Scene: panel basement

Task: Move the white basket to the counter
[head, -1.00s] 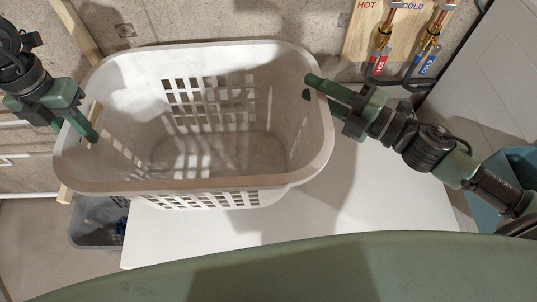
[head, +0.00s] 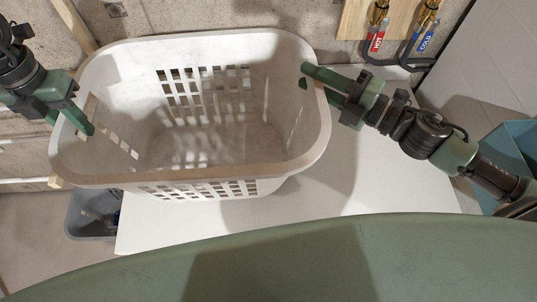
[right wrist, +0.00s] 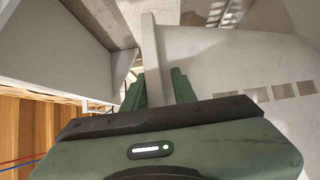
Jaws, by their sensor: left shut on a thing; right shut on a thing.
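The white basket (head: 215,172) is large, empty and upright, with square holes in its walls. It is over the left part of a white counter (head: 370,185); I cannot tell whether its bottom touches it. My left gripper (head: 82,121) is shut on the basket's left rim. My right gripper (head: 316,80) is shut on the basket's right rim. In the right wrist view the right gripper (right wrist: 158,88) has the rim (right wrist: 152,55) between its fingers, and the basket's wall (right wrist: 235,70) fills the right side.
Red and blue labelled hot and cold pipe valves (head: 400,35) are on a wooden board at the back right. A grey bin (head: 92,215) with things in it stands on the floor at lower left. A blue-green container (head: 510,150) is at the right. The counter's right part is clear.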

